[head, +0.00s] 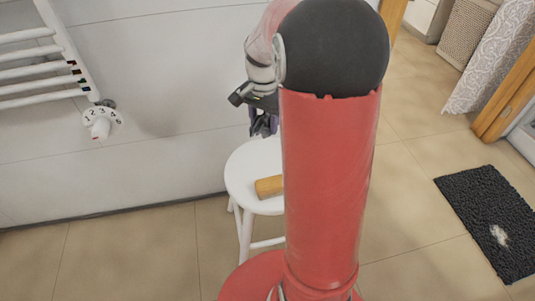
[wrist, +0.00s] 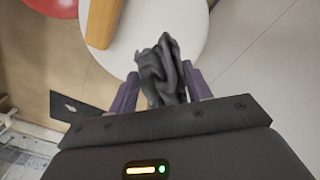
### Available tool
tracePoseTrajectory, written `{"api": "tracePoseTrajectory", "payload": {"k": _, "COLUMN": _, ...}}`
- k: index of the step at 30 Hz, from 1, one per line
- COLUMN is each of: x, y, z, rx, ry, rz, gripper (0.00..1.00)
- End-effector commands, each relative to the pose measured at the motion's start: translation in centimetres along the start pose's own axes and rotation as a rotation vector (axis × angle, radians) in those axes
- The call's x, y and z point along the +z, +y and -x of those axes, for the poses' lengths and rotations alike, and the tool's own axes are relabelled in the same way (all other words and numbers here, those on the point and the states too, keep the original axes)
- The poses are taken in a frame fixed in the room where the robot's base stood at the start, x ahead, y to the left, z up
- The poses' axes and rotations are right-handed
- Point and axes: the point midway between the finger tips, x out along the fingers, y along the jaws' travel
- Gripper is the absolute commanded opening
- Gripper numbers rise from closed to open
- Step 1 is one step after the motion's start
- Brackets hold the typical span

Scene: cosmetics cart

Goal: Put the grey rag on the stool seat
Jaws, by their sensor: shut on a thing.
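The grey rag (wrist: 162,70) is crumpled between the purple fingers of my gripper (wrist: 160,88) in the wrist view. The gripper is shut on it. The round white stool seat (wrist: 190,30) lies beyond the rag in the wrist view. In the head view my gripper (head: 264,124) is above the back part of the white stool seat (head: 243,172), partly hidden by my red column. I cannot tell whether the rag touches the seat.
A wooden block-like object (head: 268,187) lies on the stool seat; it also shows in the wrist view (wrist: 103,22). A white wall with a towel radiator (head: 40,60) stands behind and to the left. A dark mat (head: 490,215) lies on the floor at right.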

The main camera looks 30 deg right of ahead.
Motion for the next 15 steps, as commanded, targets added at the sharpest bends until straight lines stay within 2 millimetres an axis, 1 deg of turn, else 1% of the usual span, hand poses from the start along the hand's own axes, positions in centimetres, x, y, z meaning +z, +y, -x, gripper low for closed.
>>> {"api": "tracePoseTrajectory", "payload": {"k": 1, "x": 0.0, "y": 0.1, "z": -1.7, "rx": 0.004, "ry": -0.005, "rz": -0.001, "gripper": 0.28}}
{"api": "tracePoseTrajectory", "payload": {"k": 6, "x": 0.0, "y": 0.1, "z": -6.0, "rx": 0.003, "ry": -0.004, "rz": -0.001, "gripper": 0.28}}
{"api": "tracePoseTrajectory", "payload": {"k": 9, "x": 0.1, "y": 0.0, "z": -7.7, "rx": 0.003, "ry": -0.003, "rz": 0.000, "gripper": 0.28}}
{"api": "tracePoseTrajectory", "payload": {"k": 15, "x": 0.0, "y": 0.0, "z": -9.4, "rx": 0.001, "ry": 0.000, "rz": 0.001, "gripper": 0.28}}
